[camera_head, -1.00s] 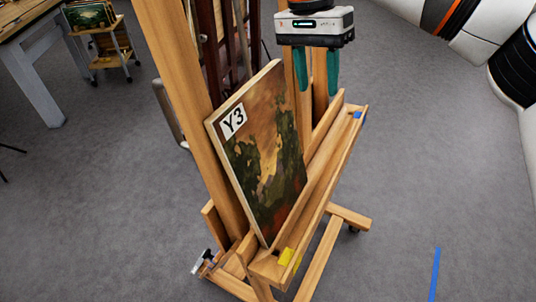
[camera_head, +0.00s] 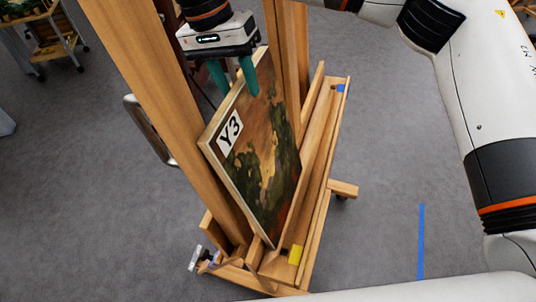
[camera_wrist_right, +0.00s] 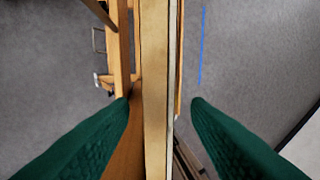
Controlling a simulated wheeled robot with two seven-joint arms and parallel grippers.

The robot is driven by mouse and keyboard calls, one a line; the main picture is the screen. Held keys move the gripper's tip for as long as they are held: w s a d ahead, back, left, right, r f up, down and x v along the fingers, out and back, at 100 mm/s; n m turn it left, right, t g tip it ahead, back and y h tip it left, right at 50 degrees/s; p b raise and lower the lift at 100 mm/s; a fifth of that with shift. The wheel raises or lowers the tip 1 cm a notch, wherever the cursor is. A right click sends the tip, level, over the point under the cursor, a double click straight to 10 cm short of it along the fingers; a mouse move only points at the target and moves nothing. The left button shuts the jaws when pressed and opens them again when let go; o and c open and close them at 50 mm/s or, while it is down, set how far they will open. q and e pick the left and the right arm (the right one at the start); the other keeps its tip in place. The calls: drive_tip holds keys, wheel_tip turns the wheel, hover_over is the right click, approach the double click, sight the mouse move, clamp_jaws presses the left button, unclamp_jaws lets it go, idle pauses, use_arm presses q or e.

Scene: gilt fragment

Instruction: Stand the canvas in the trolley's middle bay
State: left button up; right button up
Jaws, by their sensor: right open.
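The canvas (camera_head: 262,160), a dark landscape painting with a white "Y3" label, leans upright on the wooden easel (camera_head: 318,170), its lower edge on the ledge. My right gripper (camera_head: 234,88) is at the canvas's top edge, open, with one green finger in front of the painted face. In the right wrist view the canvas's pale edge (camera_wrist_right: 157,90) runs between the two spread fingers (camera_wrist_right: 160,105), with a gap on both sides. The trolley (camera_head: 50,45) is partly in view at the top left, cut by the frame; its bays cannot be made out. My left gripper is not in view.
A yellow tape mark (camera_head: 295,255) and a blue one (camera_head: 341,88) sit on the easel ledge. A blue tape strip (camera_head: 421,240) lies on the grey floor at right. The easel's posts rise close beside my gripper. Open floor lies left and right.

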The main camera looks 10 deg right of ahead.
drive_tip(key=x, duration=0.3)
drive_tip(key=shift+f+p, duration=0.2)
drive_tip(key=shift+p, duration=0.15)
clamp_jaws()
drive_tip(key=shift+r, duration=0.1)
